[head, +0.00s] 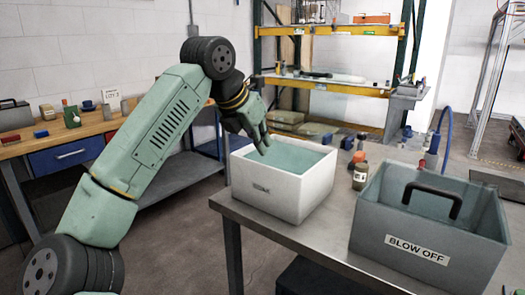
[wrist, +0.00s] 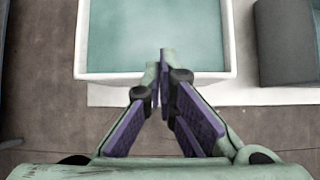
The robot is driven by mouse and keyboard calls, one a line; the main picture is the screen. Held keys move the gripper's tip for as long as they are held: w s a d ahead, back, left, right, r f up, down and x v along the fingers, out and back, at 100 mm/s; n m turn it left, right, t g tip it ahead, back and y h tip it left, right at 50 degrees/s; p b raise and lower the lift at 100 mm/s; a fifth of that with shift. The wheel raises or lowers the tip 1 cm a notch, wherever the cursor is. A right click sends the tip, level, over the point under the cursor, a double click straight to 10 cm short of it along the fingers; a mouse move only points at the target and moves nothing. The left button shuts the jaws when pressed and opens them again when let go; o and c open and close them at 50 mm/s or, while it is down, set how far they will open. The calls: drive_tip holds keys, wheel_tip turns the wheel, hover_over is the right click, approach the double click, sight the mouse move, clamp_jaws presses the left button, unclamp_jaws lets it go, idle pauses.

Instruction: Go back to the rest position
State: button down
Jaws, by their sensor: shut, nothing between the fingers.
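The tips overlap the near rim of the white bin (wrist: 232,76) in that picture. The bin's visible inside is a plain teal surface, and I see no object in it. I cannot tell the exact height of the fingertips over the rim.
A grey bin (head: 375,243) labelled "BLOW OFF" stands to the right on the metal table (head: 272,232). Small bottles (head: 360,172) stand behind, between the bins. A wooden workbench (head: 88,130) with small items is at left. A shelf rack (head: 335,87) stands at the back.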

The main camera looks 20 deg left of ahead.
drive_tip(key=shift+f, duration=0.3)
